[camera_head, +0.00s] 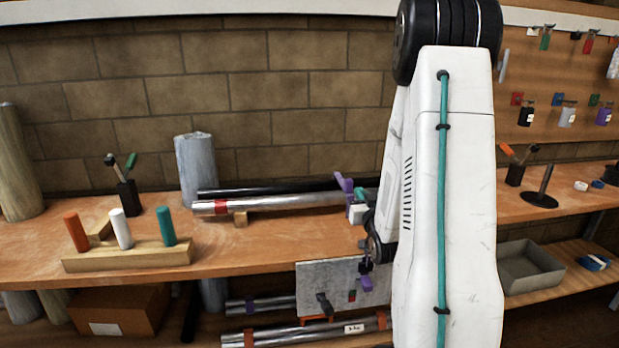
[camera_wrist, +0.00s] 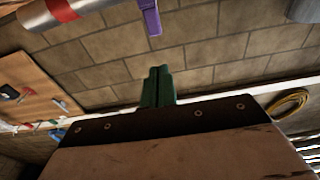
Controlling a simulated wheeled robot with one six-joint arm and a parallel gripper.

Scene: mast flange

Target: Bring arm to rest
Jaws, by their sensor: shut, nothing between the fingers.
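My gripper (camera_wrist: 158,72) shows in the wrist view as two green fingers pressed together, with nothing between them. It points up toward the brick wall. In the head view my white arm (camera_head: 445,190) with its teal cable stands upright at right of centre, and it partly hides the wrist beside the workbench. A purple clamp (camera_wrist: 148,15) is beyond the fingertips at the top of the wrist view, apart from them. In the head view the purple clamp (camera_head: 345,184) is at the right end of the tubes.
A metal tube (camera_head: 285,202) with a red band lies on the workbench (camera_head: 225,262), close to my wrist. A grey panel (camera_head: 320,278) hangs below the bench edge. A block with coloured pegs (camera_head: 125,256) stands left. A grey tray (camera_head: 530,266) sits right of my arm.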

